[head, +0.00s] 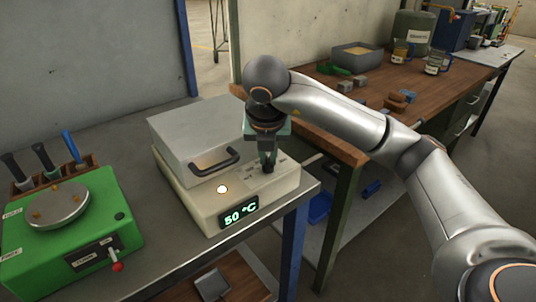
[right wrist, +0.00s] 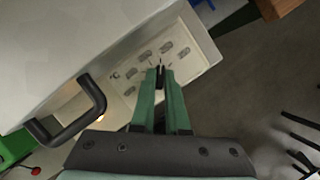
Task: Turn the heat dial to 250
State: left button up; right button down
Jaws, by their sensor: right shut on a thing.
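The furnace is a grey box with a black lid handle (head: 214,162) on a cream base (head: 215,205). Its green display (head: 239,213) reads 50 °C, and a round lamp (head: 222,189) beside it glows. The small dark heat dial (head: 268,168) is on the base's top at the right. My right gripper (head: 268,157) points down and is shut on the dial. In the right wrist view the green fingers (right wrist: 160,77) close on the dial, which they mostly hide. Markings ring it on the cream panel (right wrist: 185,65), too small to read. My left gripper is out of view.
A green machine (head: 70,235) with a round plate and a red-knobbed lever stands at the left. Behind it is a rack of tools (head: 45,172). A wooden bench (head: 385,90) with a grey bin and blocks stands at the back right.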

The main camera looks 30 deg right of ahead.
jog(key=c, duration=0.9)
grip_release()
pick_arm(q)
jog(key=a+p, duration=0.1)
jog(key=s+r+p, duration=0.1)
jog(key=p, duration=0.1)
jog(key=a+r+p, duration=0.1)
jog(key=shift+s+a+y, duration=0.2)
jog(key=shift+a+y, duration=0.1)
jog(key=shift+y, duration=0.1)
pick_arm(e)
jog(key=v, duration=1.2)
jog(key=shift+r, duration=0.3)
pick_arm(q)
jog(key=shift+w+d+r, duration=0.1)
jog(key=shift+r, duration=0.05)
